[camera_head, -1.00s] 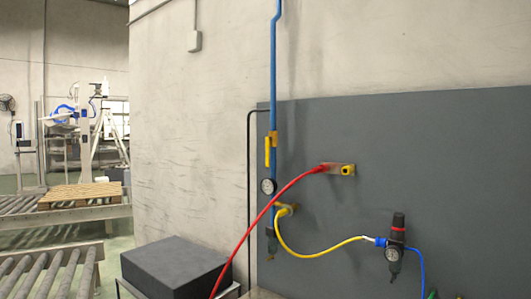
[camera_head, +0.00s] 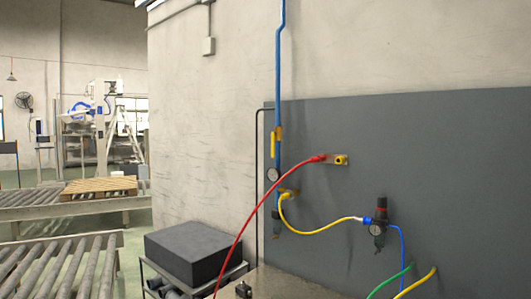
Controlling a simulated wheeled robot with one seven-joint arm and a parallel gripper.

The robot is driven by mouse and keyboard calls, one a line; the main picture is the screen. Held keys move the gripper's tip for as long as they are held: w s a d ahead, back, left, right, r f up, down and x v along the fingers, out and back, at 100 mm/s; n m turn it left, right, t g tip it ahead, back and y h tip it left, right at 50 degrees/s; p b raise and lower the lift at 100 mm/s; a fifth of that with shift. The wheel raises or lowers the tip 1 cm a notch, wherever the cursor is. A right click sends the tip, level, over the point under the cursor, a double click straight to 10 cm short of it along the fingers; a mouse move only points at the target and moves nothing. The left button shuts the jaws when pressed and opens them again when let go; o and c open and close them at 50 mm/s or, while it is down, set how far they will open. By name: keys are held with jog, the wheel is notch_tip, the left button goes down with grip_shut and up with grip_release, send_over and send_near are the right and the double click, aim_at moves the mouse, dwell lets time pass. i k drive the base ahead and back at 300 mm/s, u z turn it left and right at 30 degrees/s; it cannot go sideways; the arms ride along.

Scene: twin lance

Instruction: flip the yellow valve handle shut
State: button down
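The yellow valve handle (camera_head: 272,145) is on the blue vertical pipe (camera_head: 280,70) on the wall, in the middle of the head view. The handle points down, lying along the pipe, just left of it. A brass-coloured valve body (camera_head: 279,132) shows at its upper end.
A red hose (camera_head: 252,218) and a yellow hose (camera_head: 320,229) run from wall fittings below the valve. A regulator (camera_head: 379,226) hangs to the right. A dark block (camera_head: 195,252) rests on a cart at lower left. Roller conveyors (camera_head: 65,270) stand further left.

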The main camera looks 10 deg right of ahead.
aim_at(273, 134)
jog(key=u, duration=0.4)
jog(key=i, duration=0.45)
jog(key=u, duration=1.1)
jog(key=i, duration=1.1)
jog(key=u, duration=0.4)
jog(key=i, duration=1.2)
jog(key=z, duration=1.05)
jog(key=i, duration=1)
jog(key=z, duration=0.85)
